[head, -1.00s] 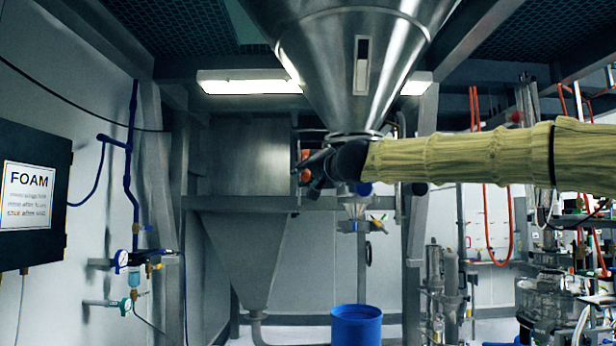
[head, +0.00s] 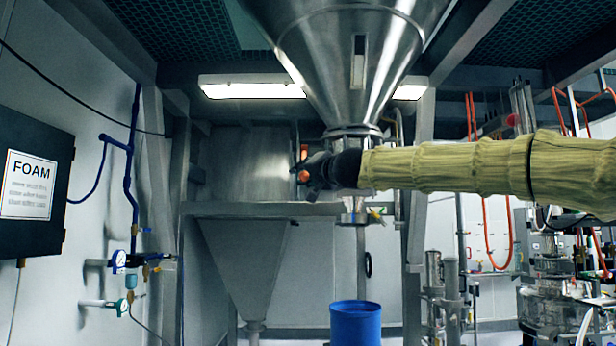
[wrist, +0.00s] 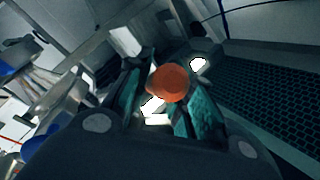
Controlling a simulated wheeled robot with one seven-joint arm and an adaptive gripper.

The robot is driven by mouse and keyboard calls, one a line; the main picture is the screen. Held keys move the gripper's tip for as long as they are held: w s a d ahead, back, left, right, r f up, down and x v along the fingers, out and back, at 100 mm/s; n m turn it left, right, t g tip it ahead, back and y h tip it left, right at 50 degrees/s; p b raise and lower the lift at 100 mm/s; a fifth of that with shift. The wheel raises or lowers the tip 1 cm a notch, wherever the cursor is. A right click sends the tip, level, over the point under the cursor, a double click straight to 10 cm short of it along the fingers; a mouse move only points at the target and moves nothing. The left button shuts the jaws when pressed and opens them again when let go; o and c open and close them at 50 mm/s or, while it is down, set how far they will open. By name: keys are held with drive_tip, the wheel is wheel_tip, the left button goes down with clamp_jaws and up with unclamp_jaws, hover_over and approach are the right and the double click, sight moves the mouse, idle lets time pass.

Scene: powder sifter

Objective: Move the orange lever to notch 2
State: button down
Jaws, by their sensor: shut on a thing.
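The orange lever's round end (wrist: 168,82) shows in the wrist view between the two teal-padded fingers of my gripper (wrist: 160,98). The fingers are shut on it. My gripper and wrist hide most of the lever there. I cannot read any notch marks or tell which notch the lever is in.
The large steel hopper cone (head: 350,70) hangs above my arm. A steel chute (head: 245,260) stands behind at left, and a blue drum (head: 356,324) is below. A black FOAM box (head: 30,190) is on the left wall. Hoses and lab equipment stand at right.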

drive_tip(key=shift+f, duration=0.1)
drive_tip(key=c, duration=1.3)
unclamp_jaws()
drive_tip(key=shift+o, duration=0.2)
drive_tip(key=v, duration=1.2)
drive_tip(key=shift+c, duration=0.2)
